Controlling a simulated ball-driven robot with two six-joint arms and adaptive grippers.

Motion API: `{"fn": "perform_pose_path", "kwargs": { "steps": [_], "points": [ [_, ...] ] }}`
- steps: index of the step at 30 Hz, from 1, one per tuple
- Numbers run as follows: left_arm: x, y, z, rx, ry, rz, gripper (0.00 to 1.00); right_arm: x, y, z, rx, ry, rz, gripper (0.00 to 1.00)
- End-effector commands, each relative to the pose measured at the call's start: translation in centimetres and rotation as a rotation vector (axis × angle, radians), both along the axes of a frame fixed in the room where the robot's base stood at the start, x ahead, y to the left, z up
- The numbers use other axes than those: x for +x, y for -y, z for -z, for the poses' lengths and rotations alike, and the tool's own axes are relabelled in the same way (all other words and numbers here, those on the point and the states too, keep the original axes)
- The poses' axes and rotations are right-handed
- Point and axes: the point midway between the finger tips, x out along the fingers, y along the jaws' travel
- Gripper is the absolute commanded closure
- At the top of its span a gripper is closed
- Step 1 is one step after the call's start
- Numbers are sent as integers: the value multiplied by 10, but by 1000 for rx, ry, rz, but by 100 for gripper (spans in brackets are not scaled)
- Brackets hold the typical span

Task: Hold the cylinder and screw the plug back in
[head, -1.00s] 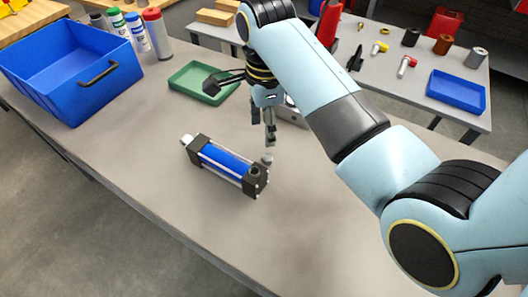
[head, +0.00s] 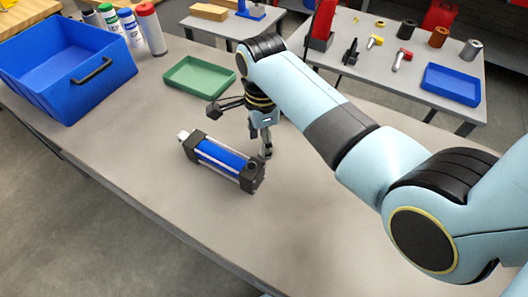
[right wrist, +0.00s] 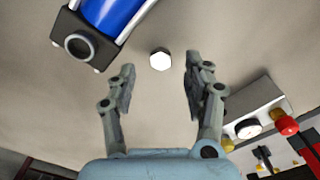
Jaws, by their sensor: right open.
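The blue cylinder (head: 222,155) with black end caps lies on its side on the grey table in the head view. Its near end cap, with a round port (right wrist: 78,45), shows at the upper left of the right wrist view. A pale hexagonal plug (right wrist: 160,59) shows just beyond and between my right fingertips in the right wrist view. My right gripper (right wrist: 160,80) is open with nothing between its fingers. In the head view my right gripper (head: 266,150) points down just right of the cylinder, and its fingers hide the plug. My left gripper is not in view.
A green tray (head: 172,91) and a blue bin (head: 128,72) stand behind and left. Several spray cans and bottles (head: 150,30) stand by the bin. A grey block with yellow and red fittings (right wrist: 255,100) is right of my gripper. The front table area is clear.

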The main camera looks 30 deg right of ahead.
Motion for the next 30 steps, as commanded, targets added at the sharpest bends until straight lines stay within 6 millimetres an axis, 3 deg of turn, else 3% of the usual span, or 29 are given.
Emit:
{"fn": "perform_pose_path", "kwargs": {
  "steps": [7, 20, 30],
  "points": [
    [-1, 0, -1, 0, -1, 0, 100, -1, 4, 35, -1, -2, 1, 49],
    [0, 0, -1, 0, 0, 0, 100, -1, 3, 40, -1, 0, 1, 50],
    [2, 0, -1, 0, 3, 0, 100, -1, 3, 39, -1, 0, 0, 95]
  ]
}}
